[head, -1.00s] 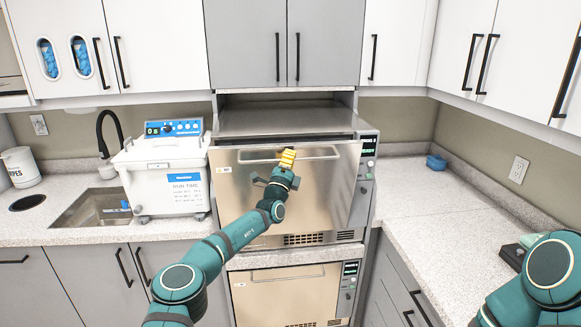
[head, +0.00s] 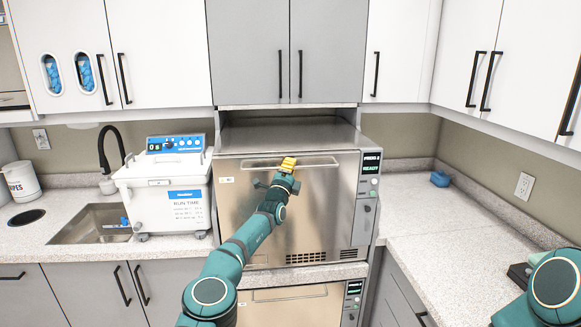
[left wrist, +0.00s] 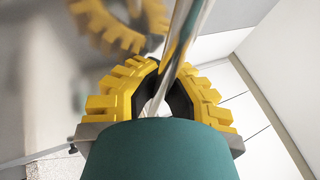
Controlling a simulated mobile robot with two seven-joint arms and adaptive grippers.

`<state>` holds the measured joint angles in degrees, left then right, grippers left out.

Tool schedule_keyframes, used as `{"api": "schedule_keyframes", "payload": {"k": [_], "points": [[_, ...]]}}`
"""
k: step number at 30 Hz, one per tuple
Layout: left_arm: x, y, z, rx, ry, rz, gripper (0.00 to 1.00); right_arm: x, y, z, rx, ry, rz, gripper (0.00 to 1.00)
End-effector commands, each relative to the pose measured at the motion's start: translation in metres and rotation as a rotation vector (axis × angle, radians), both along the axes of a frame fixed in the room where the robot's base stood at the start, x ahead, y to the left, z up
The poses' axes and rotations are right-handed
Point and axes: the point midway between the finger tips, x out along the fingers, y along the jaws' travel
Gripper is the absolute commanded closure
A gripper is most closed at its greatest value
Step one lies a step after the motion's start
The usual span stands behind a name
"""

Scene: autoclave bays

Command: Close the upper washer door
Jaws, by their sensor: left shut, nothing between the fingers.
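The upper washer is a steel unit, and its door (head: 240,215) stands upright, with its top edge against the front of the housing and no clear gap showing. A horizontal bar handle (head: 322,163) runs along the door's top. My left gripper (head: 288,163) is at the middle of this handle, yellow fingertips up against the door front. In the left wrist view its fingers (left wrist: 155,75) are shut with nothing between them. The shiny handle bar (left wrist: 182,35) crosses close by them; whether they touch it I cannot tell. My right gripper is out of view.
A lower steel unit (head: 290,308) sits below, partly hidden by my left arm. A white bath (head: 165,190) stands on the counter to the left, beside a sink (head: 90,222). The right counter (head: 420,215) is mostly clear, with a small blue item (head: 440,179).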

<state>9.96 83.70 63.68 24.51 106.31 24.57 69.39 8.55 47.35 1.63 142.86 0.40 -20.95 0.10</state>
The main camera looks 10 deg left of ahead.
Motion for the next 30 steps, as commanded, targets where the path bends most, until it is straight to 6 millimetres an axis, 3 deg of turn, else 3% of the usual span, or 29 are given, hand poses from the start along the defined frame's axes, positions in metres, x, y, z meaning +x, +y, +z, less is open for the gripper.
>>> {"api": "schedule_keyframes", "payload": {"k": [1,13,16,30], "points": [[0.0011,0.0005,-0.0085,0.003,0.013,0.0,1.0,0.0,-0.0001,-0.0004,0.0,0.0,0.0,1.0],[0.0012,0.0004,-0.0095,0.003,0.015,0.0,1.0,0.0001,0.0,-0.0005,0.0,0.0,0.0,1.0],[0.0012,0.0003,-0.0092,0.002,0.014,0.0,0.73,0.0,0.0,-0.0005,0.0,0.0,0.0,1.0],[0.0004,0.0009,-0.004,0.0,0.006,0.001,0.73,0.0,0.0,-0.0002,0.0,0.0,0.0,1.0]]}}
